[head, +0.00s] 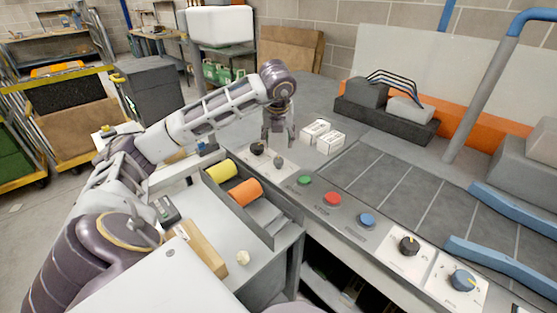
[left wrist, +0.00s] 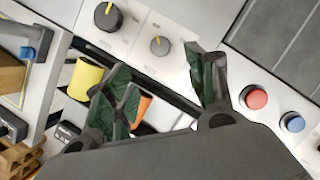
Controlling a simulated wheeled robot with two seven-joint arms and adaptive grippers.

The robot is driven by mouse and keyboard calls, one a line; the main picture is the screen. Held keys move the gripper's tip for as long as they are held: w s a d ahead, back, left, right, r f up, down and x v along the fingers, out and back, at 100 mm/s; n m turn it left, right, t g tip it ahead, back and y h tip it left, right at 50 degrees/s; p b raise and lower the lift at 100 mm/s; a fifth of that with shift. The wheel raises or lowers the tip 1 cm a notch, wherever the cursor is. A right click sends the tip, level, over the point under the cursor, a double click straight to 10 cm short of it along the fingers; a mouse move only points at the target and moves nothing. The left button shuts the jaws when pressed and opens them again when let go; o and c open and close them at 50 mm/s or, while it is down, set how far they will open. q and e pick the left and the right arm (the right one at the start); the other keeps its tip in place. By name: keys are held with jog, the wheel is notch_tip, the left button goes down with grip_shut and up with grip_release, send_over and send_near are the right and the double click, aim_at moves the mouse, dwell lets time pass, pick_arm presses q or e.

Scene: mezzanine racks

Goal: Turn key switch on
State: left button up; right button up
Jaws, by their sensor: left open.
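A small grey rotary switch (head: 279,162) with a yellow mark, which looks like the key switch, sits on a white plate at the left end of the console. It also shows in the left wrist view (left wrist: 159,46), upper middle. A larger black knob (head: 257,148) is beside it on its left, and it shows in the left wrist view (left wrist: 108,17). My left gripper (head: 278,139) points down above this plate, open and empty. In the left wrist view its fingers (left wrist: 158,68) are spread, with the grey switch just beyond the gap between them. My right gripper is not in view.
Green, red (head: 332,198) and blue buttons run along the console, then a black knob (head: 408,245) and a blue knob (head: 462,280). White boxes (head: 322,135) stand behind the gripper. A bin (head: 276,237) with yellow and orange rolls is in front.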

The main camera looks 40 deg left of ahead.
aim_at(278, 160)
pick_arm(q)
jog(key=x, duration=1.2)
jog(key=shift+f+b, duration=0.25)
jog(key=shift+b, duration=0.05)
jog(key=shift+w+a+f, duration=0.2)
jog(key=shift+f, duration=0.25)
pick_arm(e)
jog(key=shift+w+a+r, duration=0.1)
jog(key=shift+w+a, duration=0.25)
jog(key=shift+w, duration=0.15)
pick_arm(q)
jog(key=c, duration=1)
